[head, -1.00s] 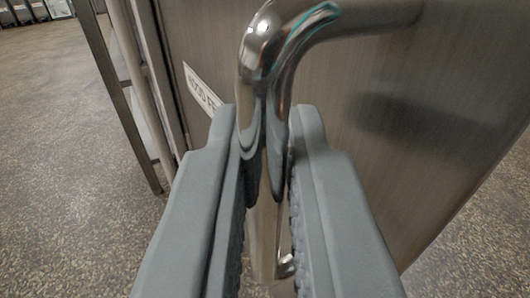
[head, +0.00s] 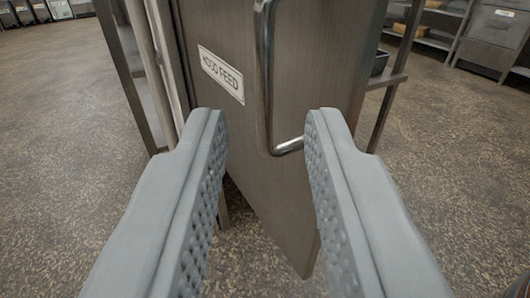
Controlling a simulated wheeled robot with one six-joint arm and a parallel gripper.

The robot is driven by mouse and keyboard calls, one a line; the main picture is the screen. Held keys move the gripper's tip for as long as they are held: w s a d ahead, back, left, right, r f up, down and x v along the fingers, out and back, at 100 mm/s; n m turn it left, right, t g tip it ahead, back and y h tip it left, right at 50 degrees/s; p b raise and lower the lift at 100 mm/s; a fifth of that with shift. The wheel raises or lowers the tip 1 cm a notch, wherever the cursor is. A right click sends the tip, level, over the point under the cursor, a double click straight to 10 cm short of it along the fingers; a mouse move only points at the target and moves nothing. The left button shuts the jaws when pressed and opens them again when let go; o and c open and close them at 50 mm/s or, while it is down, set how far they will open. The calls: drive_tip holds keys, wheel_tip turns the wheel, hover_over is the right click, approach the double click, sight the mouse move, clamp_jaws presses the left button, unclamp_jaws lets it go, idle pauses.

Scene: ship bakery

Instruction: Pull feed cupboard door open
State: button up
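The feed cupboard door (head: 315,95) is a brushed steel panel with a white label (head: 221,73) ending in "FEED". It stands at an angle, its right edge swung out in front of a frame, so it appears open; most of the space behind it is hidden. A shiny upright bar handle (head: 263,75) is on the door, its lower end bending back into the panel. My gripper (head: 268,115) is open, its two grey ridged fingers spread wide. The handle lies between the fingers in the picture but appears ahead of the tips, with nothing gripped.
A shelf (head: 390,80) with a dark tray (head: 379,63) shows right of the door. A metal leg (head: 121,75) stands at left. Steel drawers (head: 494,40) and shelving are at the back right. The speckled floor (head: 60,150) is clear on both sides.

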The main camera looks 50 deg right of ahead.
drive_tip(key=v, duration=0.8)
drive_tip(key=shift+a, duration=0.1)
